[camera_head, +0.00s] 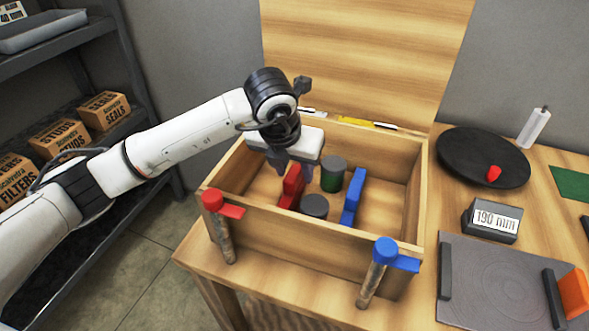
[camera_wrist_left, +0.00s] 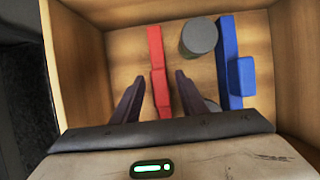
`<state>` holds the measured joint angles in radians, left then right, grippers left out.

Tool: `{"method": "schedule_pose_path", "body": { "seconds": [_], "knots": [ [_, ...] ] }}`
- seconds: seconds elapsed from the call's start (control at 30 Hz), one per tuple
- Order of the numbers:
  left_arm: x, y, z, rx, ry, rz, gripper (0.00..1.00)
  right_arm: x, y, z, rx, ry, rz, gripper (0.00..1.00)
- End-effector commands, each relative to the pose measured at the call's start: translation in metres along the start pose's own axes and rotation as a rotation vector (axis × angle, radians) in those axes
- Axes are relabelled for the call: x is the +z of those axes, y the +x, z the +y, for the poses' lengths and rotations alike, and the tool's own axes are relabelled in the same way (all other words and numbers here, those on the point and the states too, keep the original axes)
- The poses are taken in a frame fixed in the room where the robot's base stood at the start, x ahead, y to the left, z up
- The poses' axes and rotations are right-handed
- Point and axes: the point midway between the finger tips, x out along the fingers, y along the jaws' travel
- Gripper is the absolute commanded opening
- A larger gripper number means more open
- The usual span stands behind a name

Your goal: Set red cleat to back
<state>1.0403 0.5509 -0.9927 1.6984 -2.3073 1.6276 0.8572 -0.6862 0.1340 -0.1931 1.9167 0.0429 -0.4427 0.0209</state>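A long red piece (camera_head: 291,187), which looks like the red cleat, stands inside the open wooden box (camera_head: 318,222). It also shows in the left wrist view (camera_wrist_left: 157,70). A red-topped post with a short red arm (camera_head: 213,199) is at the box's front left corner. My left gripper (camera_head: 295,167) is over the box, just above the red piece. In the left wrist view its two dark fingers (camera_wrist_left: 160,95) are open, with the red piece's near end between them; I cannot tell whether they touch it. My right gripper is out of view.
A blue piece (camera_head: 353,197), a dark green cylinder (camera_head: 333,176) and a grey cylinder (camera_head: 315,206) stand in the box. The lid (camera_head: 365,55) is raised behind. A blue-topped post (camera_head: 384,252) is front right. A black dish (camera_head: 470,160) and grey plate (camera_head: 497,280) lie right.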

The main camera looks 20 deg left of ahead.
Motion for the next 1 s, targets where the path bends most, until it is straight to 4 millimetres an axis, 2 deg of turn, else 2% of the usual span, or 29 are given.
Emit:
{"method": "schedule_pose_path", "body": {
  "seconds": [0.1, 0.37, 0.47, 0.6, 0.83, 1.0],
  "knots": [
    [-0.001, 0.007, 0.000, 0.001, 0.001, 0.001, 0.39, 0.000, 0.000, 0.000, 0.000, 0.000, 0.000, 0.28],
    [0.000, 0.009, 0.000, 0.000, 0.000, 0.000, 0.39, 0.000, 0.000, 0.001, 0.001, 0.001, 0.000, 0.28],
    [0.000, 0.009, 0.000, 0.000, 0.000, 0.000, 0.26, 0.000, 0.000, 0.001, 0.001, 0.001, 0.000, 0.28],
    [0.000, 0.009, 0.000, 0.000, 0.000, 0.000, 0.02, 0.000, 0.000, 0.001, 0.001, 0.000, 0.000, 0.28],
    [0.000, 0.009, 0.003, 0.001, -0.001, 0.000, 0.00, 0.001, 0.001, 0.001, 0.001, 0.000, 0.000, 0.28],
    [0.000, 0.011, 0.027, 0.003, -0.004, -0.002, 0.00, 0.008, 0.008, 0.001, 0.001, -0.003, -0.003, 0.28]
  ]
}}
